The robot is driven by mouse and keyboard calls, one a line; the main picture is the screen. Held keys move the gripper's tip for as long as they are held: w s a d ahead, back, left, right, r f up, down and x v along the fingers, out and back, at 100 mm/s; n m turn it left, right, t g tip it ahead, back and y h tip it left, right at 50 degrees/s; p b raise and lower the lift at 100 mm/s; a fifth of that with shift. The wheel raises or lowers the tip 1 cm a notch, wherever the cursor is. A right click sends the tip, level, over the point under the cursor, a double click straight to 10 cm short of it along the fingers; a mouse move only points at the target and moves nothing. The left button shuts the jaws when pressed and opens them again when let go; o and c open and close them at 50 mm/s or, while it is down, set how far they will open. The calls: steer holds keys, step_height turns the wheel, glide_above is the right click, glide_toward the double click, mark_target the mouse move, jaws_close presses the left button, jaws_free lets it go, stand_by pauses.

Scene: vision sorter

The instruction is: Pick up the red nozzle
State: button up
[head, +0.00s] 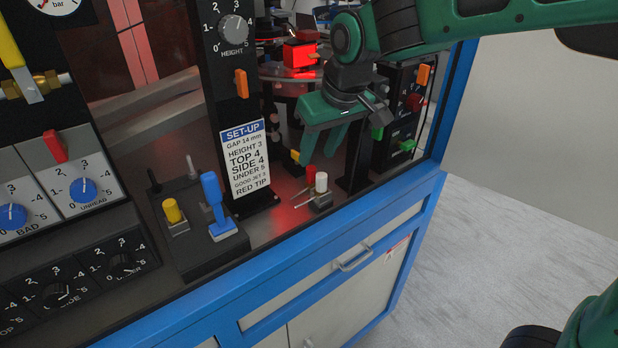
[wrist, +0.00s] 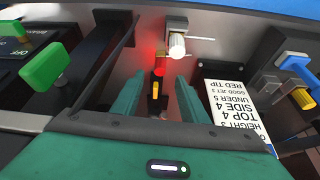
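The red nozzle (head: 311,175) stands next to a white nozzle (head: 321,182) at a small metal holder (head: 320,200) on the bench, near its front edge. In the wrist view the red nozzle (wrist: 160,62) shows just beyond the fingertips, roughly in line with the gap, beside the white nozzle (wrist: 177,45). My gripper (head: 316,160) is green, open, and points down above and slightly behind the nozzles in the head view. In the wrist view both fingers (wrist: 160,82) are apart, with nothing gripped. The lower part of the red nozzle is hard to make out.
A set-up card (head: 247,160) on a black post stands left of the nozzles. A black post (head: 357,160) and a panel with green and orange switches (head: 403,120) stand to the right. A small yellow piece (head: 295,156) sits close behind. Blue and yellow levers (head: 213,200) stand farther left.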

mark_target(312, 168)
steer(key=shift+x, duration=3.85)
jaws_close()
